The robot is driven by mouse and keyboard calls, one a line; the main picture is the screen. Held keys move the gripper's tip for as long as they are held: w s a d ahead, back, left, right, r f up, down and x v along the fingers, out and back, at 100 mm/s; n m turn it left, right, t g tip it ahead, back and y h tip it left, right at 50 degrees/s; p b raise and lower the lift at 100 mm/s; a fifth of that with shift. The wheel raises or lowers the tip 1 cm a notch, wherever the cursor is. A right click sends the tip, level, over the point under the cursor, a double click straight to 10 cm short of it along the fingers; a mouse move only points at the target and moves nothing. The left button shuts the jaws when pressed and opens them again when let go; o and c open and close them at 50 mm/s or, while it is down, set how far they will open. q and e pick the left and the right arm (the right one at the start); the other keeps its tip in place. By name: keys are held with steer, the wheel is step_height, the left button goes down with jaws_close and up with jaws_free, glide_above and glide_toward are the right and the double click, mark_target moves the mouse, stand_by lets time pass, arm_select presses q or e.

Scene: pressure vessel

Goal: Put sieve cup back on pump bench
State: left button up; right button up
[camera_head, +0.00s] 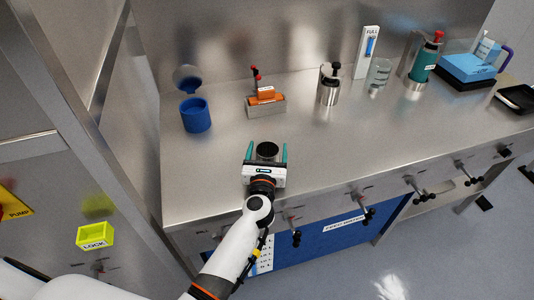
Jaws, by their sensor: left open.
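A small round metal cup with a dark inside, apparently the sieve cup (267,149), is at the front part of the steel pump bench (345,145). My left gripper (266,153) reaches over the bench's front edge, with one teal finger on each side of the cup. The fingers are open, with a gap between each finger and the cup. The gripper's body hides the cup's lower front, so its contact with the bench is hidden. My right gripper is out of view.
Behind stand a blue cup (196,116) with an open lid, an orange-topped block in a metal tray (266,107), a steel canister (328,91), a glass beaker (379,74) and a green bottle (424,63). Valve handles line the front. Bench space right of the gripper is clear.

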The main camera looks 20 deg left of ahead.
arm_select(q)
steer(key=shift+r, duration=0.2)
steer(key=b+v, duration=0.1)
steer(key=v, duration=1)
steer(key=shift+a+f+b, duration=0.1)
steer(key=shift+f+b, duration=0.1)
steer(key=shift+b, duration=0.1)
steer(key=shift+s+r, duration=0.15)
steer(key=shift+s, duration=0.35)
